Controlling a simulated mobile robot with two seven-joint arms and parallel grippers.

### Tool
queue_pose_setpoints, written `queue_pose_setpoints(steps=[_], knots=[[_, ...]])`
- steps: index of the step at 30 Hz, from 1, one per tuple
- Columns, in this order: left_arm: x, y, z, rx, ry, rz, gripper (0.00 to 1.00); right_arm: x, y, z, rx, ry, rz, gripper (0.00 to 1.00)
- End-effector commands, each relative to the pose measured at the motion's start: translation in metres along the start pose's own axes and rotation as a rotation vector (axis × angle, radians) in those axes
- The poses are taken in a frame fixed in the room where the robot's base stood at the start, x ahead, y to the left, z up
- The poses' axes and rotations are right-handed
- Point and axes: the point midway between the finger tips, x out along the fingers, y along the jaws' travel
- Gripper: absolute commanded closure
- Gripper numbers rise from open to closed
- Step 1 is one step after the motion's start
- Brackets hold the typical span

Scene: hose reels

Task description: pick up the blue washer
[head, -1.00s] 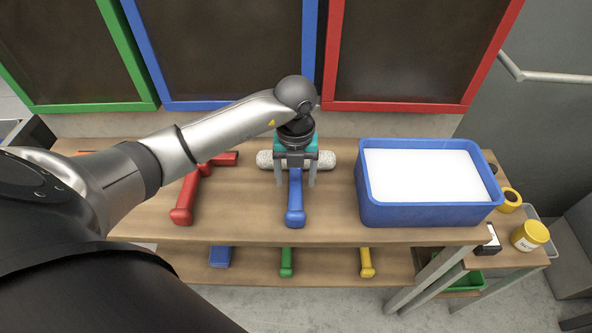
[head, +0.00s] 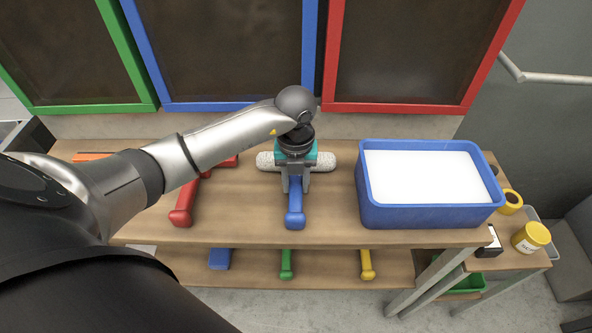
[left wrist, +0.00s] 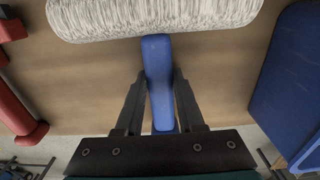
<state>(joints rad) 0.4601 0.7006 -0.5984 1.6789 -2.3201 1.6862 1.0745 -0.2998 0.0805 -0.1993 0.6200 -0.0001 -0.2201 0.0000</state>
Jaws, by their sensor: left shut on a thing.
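The blue washer (head: 294,214) lies on the wooden table's upper top, its handle pointing toward me and its pale fluffy sleeve (head: 325,162) lying crosswise at the far end. My left gripper (head: 295,188) comes down from above and is shut on the handle, one finger on each side. In the left wrist view the blue handle (left wrist: 160,75) runs between the two dark fingers (left wrist: 160,100), with the fluffy sleeve at the top. The gripper hides part of the washer in the head view. My right gripper is not in view.
A red T-shaped tool (head: 182,208) lies left of the washer. A blue tub (head: 428,215) with white contents stands to the right. Blue, green and yellow handles show on the lower shelf (head: 325,262). Framed dark panels (head: 225,50) stand behind. A yellow jar (head: 531,236) is at far right.

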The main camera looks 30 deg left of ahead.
Motion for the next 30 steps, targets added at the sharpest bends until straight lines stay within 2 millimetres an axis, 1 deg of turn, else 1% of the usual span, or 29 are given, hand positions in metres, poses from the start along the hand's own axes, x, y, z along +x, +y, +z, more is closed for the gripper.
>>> queue_pose_setpoints(steps=[11, 14, 17, 20, 23, 26, 30], knots=[[-0.001, 0.0, 0.001, 0.0, -0.002, -0.001, 1.0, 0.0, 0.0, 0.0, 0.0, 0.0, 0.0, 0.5], [-0.004, 0.0, 0.001, 0.0, -0.002, -0.001, 1.0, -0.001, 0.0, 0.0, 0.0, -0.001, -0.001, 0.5], [-0.011, -0.001, 0.001, 0.0, -0.003, -0.003, 1.0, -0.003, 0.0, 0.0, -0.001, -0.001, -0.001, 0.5], [-0.025, 0.0, 0.002, 0.001, -0.005, -0.002, 1.0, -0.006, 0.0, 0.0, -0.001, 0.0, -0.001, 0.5], [-0.045, 0.0, 0.002, 0.0, -0.006, -0.003, 1.0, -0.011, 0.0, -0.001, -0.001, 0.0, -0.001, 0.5], [-0.073, -0.001, 0.002, 0.001, -0.008, -0.003, 1.0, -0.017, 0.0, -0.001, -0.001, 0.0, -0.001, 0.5], [-0.116, -0.001, 0.002, 0.0, -0.008, -0.003, 1.0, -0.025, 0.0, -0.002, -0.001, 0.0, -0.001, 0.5]])
